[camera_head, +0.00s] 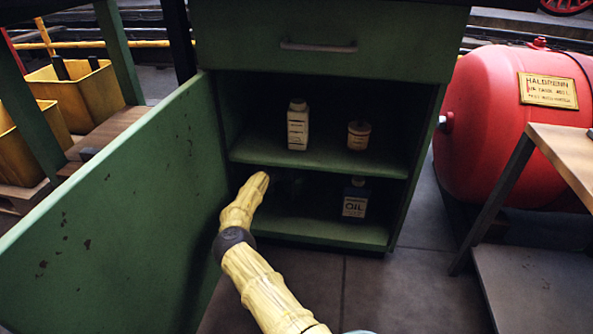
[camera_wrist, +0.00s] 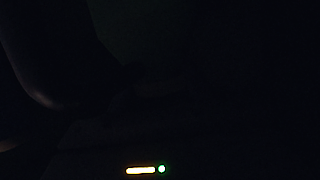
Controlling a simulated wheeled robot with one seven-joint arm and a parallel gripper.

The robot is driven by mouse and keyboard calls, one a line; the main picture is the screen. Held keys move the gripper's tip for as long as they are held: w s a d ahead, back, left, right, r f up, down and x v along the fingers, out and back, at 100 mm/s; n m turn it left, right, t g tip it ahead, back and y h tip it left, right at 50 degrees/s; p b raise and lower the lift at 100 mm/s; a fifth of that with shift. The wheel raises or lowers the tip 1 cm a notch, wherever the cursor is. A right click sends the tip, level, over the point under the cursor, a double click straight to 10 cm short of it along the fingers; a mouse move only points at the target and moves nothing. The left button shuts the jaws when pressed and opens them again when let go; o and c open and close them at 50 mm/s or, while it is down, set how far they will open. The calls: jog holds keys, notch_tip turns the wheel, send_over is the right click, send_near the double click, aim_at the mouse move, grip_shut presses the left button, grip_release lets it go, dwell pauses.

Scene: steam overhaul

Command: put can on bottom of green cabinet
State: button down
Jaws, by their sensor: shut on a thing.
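The green cabinet (camera_head: 324,236) stands open, its door (camera_head: 120,220) swung out to the left. My arm, in a yellow sleeve, reaches into the left side of its bottom compartment. My gripper is past the sleeve's end and hidden in shadow in the head view. The wrist view is almost black. A dark rounded shape (camera_wrist: 45,65) shows faintly at its left, and I cannot tell whether it is a finger or the can. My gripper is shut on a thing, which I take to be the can. I cannot tell whether it touches the bottom.
An oil container (camera_head: 355,198) stands at the right of the bottom compartment. A white bottle (camera_head: 298,126) and a small jar (camera_head: 358,135) stand on the shelf (camera_head: 300,157) above. A red tank (camera_head: 485,115) and a table (camera_head: 565,150) are to the right.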

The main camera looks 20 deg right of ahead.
notch_tip(320, 180, down, 2)
jog(key=shift+w+f, duration=0.1)
jog(key=shift+s+d, duration=0.2)
jog(key=shift+d, duration=0.2)
jog(key=c, duration=0.8)
grip_release()
jog(key=shift+a, duration=0.1)
jog(key=shift+o, duration=1.1)
jog(key=shift+w+a, duration=0.1)
jog(key=shift+a, duration=0.1)
